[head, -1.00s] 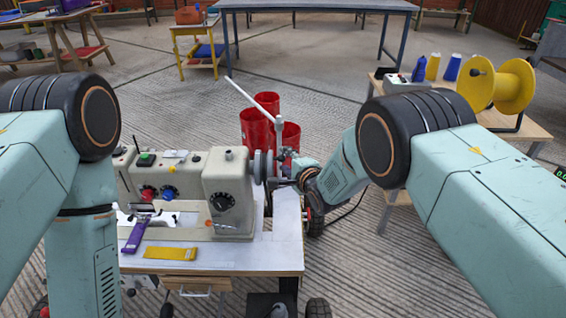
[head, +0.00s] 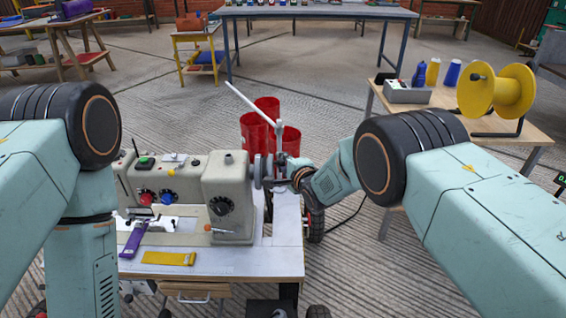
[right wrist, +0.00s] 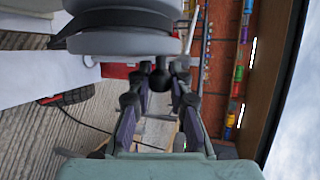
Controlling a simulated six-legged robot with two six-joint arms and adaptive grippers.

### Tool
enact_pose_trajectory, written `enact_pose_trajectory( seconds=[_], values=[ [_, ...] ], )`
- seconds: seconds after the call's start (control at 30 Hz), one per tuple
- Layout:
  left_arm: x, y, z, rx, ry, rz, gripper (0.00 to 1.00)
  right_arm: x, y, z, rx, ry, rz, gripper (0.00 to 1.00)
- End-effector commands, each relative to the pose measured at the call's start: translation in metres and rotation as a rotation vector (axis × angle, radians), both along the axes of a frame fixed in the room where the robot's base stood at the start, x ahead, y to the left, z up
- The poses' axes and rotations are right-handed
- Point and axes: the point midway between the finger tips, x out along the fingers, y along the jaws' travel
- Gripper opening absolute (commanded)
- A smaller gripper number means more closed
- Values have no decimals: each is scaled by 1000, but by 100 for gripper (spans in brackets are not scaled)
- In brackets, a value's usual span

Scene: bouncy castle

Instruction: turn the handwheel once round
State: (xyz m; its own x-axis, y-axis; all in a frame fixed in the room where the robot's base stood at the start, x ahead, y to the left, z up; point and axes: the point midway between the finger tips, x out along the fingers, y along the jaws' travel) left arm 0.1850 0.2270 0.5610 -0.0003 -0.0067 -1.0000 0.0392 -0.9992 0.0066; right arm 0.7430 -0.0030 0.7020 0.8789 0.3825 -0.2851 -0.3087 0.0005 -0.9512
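The handwheel (head: 258,170) is a grey disc on the right end of the beige sewing machine (head: 228,196). In the right wrist view the handwheel (right wrist: 125,42) fills the top, seen edge-on. Its small dark knob (right wrist: 160,79) sits between the fingertips of my right gripper (right wrist: 163,74). The fingers are drawn in close on both sides of the knob and look shut on it. In the head view my right gripper (head: 281,176) is at the wheel's right side, small and partly hidden. My left arm shows at the left edge, but its gripper is not visible.
Red bins (head: 266,120) stand behind the wheel. A side table (head: 520,137) with a yellow spool (head: 497,90) stands to the right.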

Motion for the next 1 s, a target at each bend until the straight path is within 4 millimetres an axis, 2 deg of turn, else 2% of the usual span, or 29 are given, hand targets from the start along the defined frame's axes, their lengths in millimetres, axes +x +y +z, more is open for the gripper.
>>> enact_pose_trajectory(
  seconds=[0.03,0.17,0.57,0.77,1.0],
  values=[
    [0,0,0,0,0,0,0,0,0,0,0,0,0,10],
    [0,0,0,0,0,0,0,0,0,0,0,0,0,0],
    [0,0,-3,0,0,0,0,-2,0,-2,1,-30,1,0],
    [0,0,-12,0,0,0,0,-5,1,-3,0,-135,1,0],
    [0,0,-34,0,0,0,0,-11,1,-7,1,-321,1,0]
  ],
)
